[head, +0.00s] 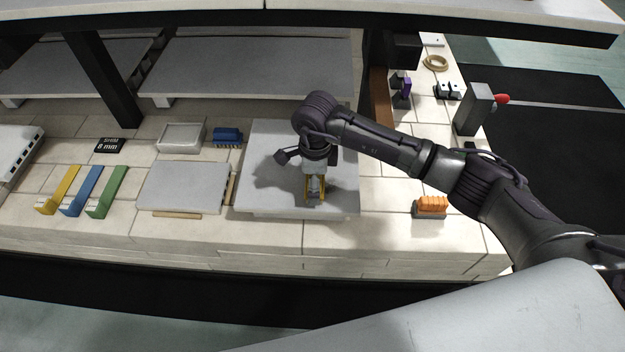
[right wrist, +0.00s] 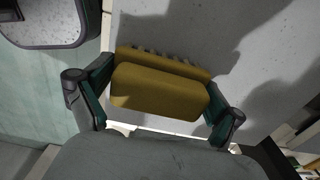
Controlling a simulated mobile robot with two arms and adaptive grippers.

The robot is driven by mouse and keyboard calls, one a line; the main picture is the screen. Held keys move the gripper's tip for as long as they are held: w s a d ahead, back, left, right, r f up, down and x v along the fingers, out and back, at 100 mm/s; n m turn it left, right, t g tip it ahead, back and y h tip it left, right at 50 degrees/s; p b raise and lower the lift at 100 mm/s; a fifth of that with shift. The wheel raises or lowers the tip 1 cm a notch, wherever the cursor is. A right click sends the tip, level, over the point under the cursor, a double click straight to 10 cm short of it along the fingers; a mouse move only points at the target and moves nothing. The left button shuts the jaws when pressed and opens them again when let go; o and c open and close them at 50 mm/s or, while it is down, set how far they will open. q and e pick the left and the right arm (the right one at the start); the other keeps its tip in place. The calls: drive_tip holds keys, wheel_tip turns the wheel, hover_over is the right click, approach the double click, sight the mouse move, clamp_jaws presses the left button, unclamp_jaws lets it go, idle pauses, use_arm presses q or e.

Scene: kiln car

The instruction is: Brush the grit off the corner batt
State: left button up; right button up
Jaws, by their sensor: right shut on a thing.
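My right gripper (head: 315,190) is shut on a yellow brush and hangs over the front right part of a pale grey batt (head: 262,145) at the corner of the deck. In the right wrist view the yellow brush (right wrist: 160,92) sits between the two green-padded fingers (right wrist: 158,100), with a row of tufts along its far edge. The batt's grey surface (right wrist: 195,25) lies beyond it. I cannot tell whether the bristles touch the batt. Shadow covers part of the batt, and I cannot make out grit. My left gripper is out of view.
An orange brush (head: 431,206) stands right of the batt. A blue brush (head: 228,136), a white tray (head: 181,136) and another grey batt (head: 184,186) are to the left. A dark post (head: 103,78) and upper shelf (head: 245,82) stand behind.

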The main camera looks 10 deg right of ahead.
sight(331, 191)
drive_tip(key=shift+s+d, duration=0.3)
drive_tip(key=shift+d, duration=0.65)
drive_tip(key=shift+s+d, duration=0.25)
drive_tip(key=shift+d, duration=0.7)
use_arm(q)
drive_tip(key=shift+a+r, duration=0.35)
use_arm(e)
drive_tip(key=shift+s+d+p, duration=0.1)
drive_tip(key=shift+s+d, duration=0.15)
drive_tip(key=shift+d, duration=0.5)
drive_tip(key=shift+s+d+p, duration=0.15)
drive_tip(key=shift+s+d, duration=0.05)
drive_tip(key=shift+d, duration=0.5)
drive_tip(key=shift+s+d+p, duration=0.1)
drive_tip(key=shift+s+d, duration=0.15)
drive_tip(key=shift+d, duration=0.5)
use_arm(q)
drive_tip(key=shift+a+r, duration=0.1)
